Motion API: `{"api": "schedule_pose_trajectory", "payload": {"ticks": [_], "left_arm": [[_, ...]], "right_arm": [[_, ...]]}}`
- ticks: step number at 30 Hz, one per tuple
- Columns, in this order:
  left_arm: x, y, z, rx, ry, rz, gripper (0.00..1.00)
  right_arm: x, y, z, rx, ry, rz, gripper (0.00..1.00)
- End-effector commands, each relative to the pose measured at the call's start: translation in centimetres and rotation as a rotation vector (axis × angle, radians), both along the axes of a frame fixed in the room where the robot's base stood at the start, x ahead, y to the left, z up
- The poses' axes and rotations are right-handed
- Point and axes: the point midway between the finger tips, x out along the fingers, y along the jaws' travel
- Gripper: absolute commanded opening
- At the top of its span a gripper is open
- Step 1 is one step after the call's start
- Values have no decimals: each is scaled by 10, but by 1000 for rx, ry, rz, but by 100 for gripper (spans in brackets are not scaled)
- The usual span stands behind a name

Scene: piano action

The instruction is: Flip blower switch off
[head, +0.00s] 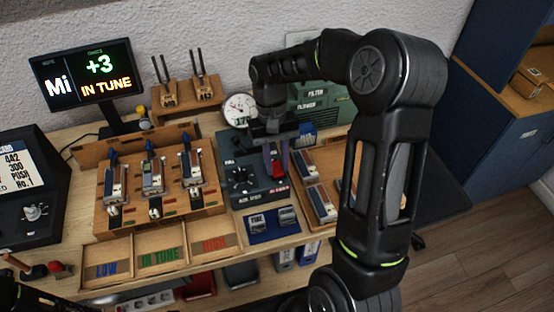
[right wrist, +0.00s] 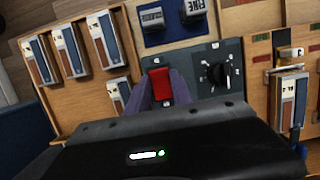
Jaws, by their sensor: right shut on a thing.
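The red rocker switch (head: 279,169) sits on a dark grey control panel (head: 235,160) beside a black dial. My right gripper (head: 277,160) reaches down onto the panel from above. Its two purple-grey fingers are closed around the red switch, which also shows between the fingertips in the right wrist view (right wrist: 160,86). The black dial (right wrist: 214,73) stands next to it. I cannot tell from the frames which way the switch is tilted. A dark part at the bottom left corner of the head view seems to be mine, and my left gripper's jaws do not show clearly.
A wooden rack (head: 160,215) with several key modules stands left of the panel. More modules lie in a tray (head: 306,208) to the right. A blue block holder (head: 273,234) is in front. A green blower box (head: 325,104) and a round gauge (head: 240,110) stand behind.

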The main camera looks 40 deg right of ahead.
Motion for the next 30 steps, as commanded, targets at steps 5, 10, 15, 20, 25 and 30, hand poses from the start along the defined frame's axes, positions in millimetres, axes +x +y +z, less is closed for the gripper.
{"api": "schedule_pose_trajectory", "payload": {"ticks": [5,10,15,20,25,30], "left_arm": [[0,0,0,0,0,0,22],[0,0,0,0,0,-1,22],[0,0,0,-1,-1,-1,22],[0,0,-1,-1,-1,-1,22],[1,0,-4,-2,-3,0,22],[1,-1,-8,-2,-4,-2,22]], "right_arm": [[0,0,1,-1,-3,0,35],[0,0,0,-1,-2,0,49],[0,0,0,-1,-2,0,49],[1,0,3,-1,-3,0,49],[6,-2,18,-2,-6,0,49],[13,-4,46,-2,-7,0,49]]}}
